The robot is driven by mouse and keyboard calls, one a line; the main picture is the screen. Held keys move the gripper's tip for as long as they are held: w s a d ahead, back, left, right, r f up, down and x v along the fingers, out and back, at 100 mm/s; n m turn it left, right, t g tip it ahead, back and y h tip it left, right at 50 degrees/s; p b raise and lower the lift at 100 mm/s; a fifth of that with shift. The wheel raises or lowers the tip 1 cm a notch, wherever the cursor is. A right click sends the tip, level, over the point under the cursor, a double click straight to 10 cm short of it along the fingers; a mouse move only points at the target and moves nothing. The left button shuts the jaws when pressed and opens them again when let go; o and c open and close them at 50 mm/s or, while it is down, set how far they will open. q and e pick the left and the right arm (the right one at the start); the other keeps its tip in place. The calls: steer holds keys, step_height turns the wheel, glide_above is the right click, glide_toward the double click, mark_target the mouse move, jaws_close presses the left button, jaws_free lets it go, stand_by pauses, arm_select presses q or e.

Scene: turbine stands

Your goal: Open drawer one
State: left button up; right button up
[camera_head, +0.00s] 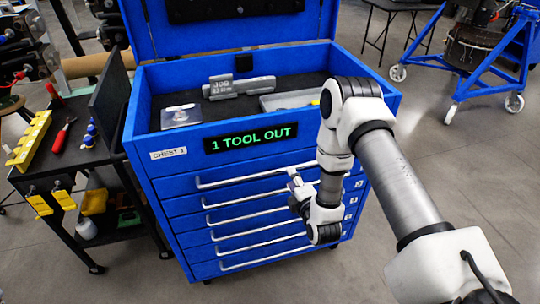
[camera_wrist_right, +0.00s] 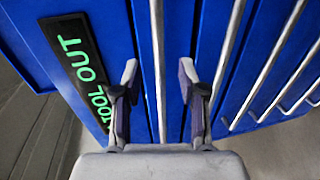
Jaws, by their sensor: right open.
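The blue tool chest (camera_head: 190,190) has a stack of drawers with long silver bar handles. The top drawer, just under the "1 TOOL OUT" display (camera_head: 251,137), appears closed. Its handle (camera_head: 235,181) runs across the front. My right gripper (camera_head: 296,183) is at the right part of this handle. In the right wrist view the right gripper (camera_wrist_right: 157,72) is open, with one finger on each side of the top handle (camera_wrist_right: 158,50). The bar passes between the fingers with a gap on both sides. My left gripper is not in view.
The chest's top tray holds a grey block labelled "JOB" (camera_head: 221,88) and a grey case (camera_head: 290,99). A black cart (camera_head: 75,170) with tools stands close on the left. A blue wheeled stand (camera_head: 490,75) is at the back right. Floor at right is clear.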

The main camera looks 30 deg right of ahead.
mark_target(285, 168)
steer(key=x, duration=0.6)
steer(key=shift+w+f+p, duration=0.15)
steer(key=shift+w+p, duration=0.2)
steer(key=shift+s+a+r, duration=0.15)
steer(key=shift+s+r, duration=0.05)
steer(key=shift+r, duration=0.05)
steer(key=shift+w+f, duration=0.1)
jaws_close()
